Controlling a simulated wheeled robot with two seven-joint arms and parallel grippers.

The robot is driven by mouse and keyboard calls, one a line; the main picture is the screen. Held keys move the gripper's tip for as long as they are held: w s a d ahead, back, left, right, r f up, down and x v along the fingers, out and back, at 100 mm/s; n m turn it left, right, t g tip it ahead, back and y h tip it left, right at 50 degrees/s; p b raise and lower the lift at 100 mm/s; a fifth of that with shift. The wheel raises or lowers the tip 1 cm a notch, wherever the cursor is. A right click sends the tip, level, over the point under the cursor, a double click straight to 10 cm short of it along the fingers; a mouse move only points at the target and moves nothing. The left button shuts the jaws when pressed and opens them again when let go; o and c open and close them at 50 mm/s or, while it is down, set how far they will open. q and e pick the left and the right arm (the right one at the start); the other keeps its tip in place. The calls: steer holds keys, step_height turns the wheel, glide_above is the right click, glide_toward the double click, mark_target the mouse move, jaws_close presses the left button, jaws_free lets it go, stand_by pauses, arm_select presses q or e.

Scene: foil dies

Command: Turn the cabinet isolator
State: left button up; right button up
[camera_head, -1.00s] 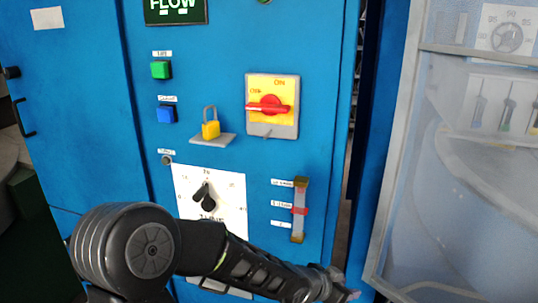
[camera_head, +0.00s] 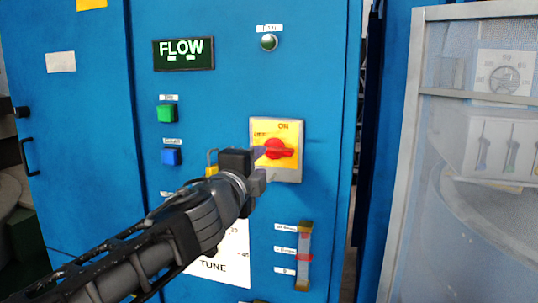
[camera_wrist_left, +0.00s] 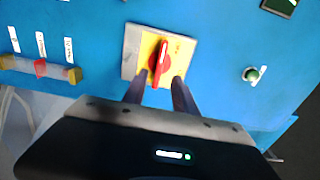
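The cabinet isolator is a red rotary handle (camera_head: 279,149) on a yellow plate (camera_head: 289,127) in a grey housing, marked OFF at left and ON at top. Its handle lies about level in the head view. My left gripper (camera_head: 262,153) reaches in from the left, its fingertips at the handle's left end. In the left wrist view the red handle (camera_wrist_left: 161,58) stands upright in the picture, and my left gripper (camera_wrist_left: 159,82) is open with a finger either side of its near end. I cannot tell whether the fingers touch it. My right gripper is out of view.
A yellow padlock (camera_head: 211,170) is partly hidden behind my left gripper. Green (camera_head: 166,113) and blue (camera_head: 171,157) buttons are to the left, a FLOW display (camera_head: 184,53) above, and a slider gauge (camera_head: 304,257) below. A mesh-panelled frame (camera_head: 398,165) stands to the right.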

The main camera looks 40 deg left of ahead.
mark_target(270, 153)
arm_select(q)
steer(key=x, duration=0.7)
steer(key=shift+w+a, duration=0.1)
steer(key=shift+w, duration=0.3)
steer(key=shift+f, duration=0.1)
jaws_close()
